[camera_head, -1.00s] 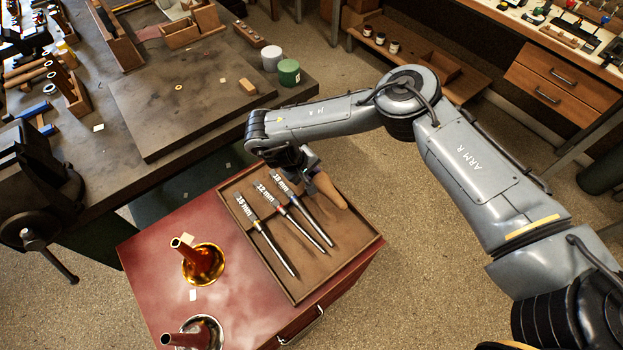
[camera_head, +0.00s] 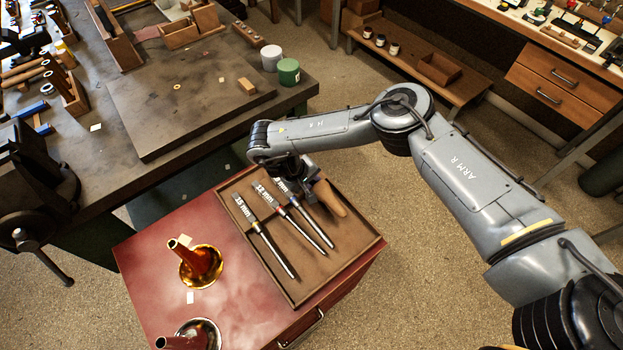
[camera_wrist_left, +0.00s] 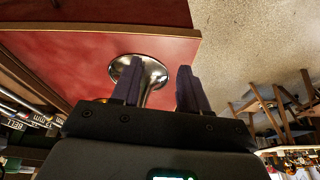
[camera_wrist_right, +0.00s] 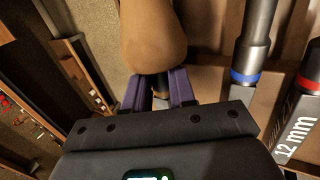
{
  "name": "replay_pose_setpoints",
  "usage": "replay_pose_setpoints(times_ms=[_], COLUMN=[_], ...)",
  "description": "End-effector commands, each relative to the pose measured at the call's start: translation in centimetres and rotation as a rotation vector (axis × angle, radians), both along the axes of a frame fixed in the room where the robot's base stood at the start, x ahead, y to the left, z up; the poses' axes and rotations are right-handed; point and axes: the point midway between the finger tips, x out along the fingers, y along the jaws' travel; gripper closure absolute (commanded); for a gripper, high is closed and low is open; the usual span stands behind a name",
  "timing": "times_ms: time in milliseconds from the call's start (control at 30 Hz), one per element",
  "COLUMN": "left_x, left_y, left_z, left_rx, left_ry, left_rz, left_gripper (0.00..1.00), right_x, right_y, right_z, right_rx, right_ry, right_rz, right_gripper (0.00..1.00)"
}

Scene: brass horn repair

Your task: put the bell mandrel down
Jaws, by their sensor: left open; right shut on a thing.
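The bell mandrel is a tan, rounded wooden form (camera_head: 331,199) on a dark shank, at the far right side of the tool tray (camera_head: 299,292). My right gripper (camera_head: 306,182) is shut on its shank; the purple fingers (camera_wrist_right: 160,92) close around it in the right wrist view, with the wooden form (camera_wrist_right: 153,35) beyond them. The mandrel is low at the tray, beside the steel rods; whether it touches the tray floor I cannot tell. My left gripper (camera_wrist_left: 157,88) is open and empty above the red cabinet top, outside the head view.
Several steel mandrels, including the 15 mm (camera_head: 266,236) and 12 mm (camera_head: 292,217) ones, lie in the tray. A brass bell (camera_head: 201,265) and a silver bell (camera_head: 197,334) stand on the red cabinet (camera_head: 150,265). The dark workbench (camera_head: 180,110) is behind.

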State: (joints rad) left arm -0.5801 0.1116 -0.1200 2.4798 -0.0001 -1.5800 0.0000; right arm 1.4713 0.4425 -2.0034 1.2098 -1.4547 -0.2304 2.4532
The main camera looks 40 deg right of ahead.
Motion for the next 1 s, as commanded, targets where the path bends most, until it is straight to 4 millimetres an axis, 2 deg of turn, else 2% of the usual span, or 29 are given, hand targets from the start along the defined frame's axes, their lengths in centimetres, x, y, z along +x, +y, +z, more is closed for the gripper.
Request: replay_pose_setpoints(times_ms=[133, 167, 300, 800, 1000], left_x=[0.0, 0.0, 0.0, 0.0, 0.0], left_y=[0.0, 0.0, 0.1, 0.3, 0.2], left_z=[0.0, 0.0, 0.0, -0.1, 0.0], left_rx=[0.001, 0.001, 0.005, 0.014, 0.009], left_ry=[0.000, 0.000, -0.001, -0.001, 0.000], left_rz=[-0.001, -0.001, -0.004, -0.009, -0.006], left_gripper=[0.56, 0.56, 0.56, 0.56, 0.56], right_x=[0.1, 0.0, 0.0, 0.0, 0.1], right_y=[0.0, 0.0, 0.1, 0.3, 0.3], right_z=[0.0, -0.1, -0.1, -0.2, 1.3], right_rx=[0.000, 0.000, 0.002, 0.006, 0.005], right_ry=[-0.002, 0.000, -0.001, -0.003, -0.003], right_rz=[0.000, 0.000, 0.000, 0.002, 0.005], right_gripper=[1.00, 0.72, 0.51, 0.50, 0.50])
